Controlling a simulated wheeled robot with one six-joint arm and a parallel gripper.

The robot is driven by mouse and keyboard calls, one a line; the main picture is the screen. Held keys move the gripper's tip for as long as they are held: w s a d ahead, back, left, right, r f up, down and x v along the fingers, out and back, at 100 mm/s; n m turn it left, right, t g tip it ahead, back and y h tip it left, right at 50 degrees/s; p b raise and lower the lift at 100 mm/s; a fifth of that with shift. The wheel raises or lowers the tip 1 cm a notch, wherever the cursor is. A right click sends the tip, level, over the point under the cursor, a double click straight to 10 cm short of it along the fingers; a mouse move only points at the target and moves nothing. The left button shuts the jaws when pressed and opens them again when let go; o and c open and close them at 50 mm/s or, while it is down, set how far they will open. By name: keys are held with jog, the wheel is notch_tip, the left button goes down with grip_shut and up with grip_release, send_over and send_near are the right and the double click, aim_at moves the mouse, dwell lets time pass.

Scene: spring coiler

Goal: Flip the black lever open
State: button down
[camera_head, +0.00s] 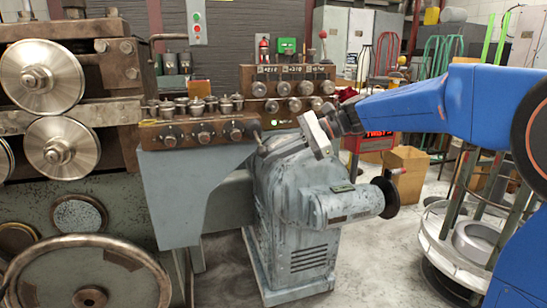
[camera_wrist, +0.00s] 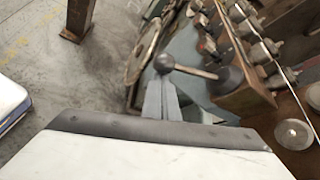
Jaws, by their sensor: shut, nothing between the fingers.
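The black lever (camera_wrist: 195,71) shows in the wrist view, with a round knob at its left end and a dark base on the brown control panel (camera_wrist: 240,85). It points left from the panel. My gripper (camera_wrist: 162,84) is shut and empty, its two grey fingers side by side, with their tips just below the knob in the picture. I cannot tell whether they touch it. In the head view my gripper (camera_head: 266,151) is at the right end of the brown panel (camera_head: 190,133), where the lever is small and hard to make out.
Large metal rollers (camera_head: 42,76) and a handwheel (camera_head: 88,275) are at the left. A grey motor housing (camera_head: 300,195) stands below my gripper. A cardboard box (camera_head: 407,172) and a round reel stand (camera_head: 460,250) are at the right. Open floor lies between.

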notch_tip(320, 180, up, 7)
jog(key=m+g, duration=0.1)
jog(key=m, duration=0.1)
jog(key=shift+s+r+g+h, duration=0.2)
jog(key=shift+s+g+h, duration=0.1)
jog(key=shift+g+h, duration=0.1)
jog(key=shift+r, duration=0.15)
dwell(0.5)
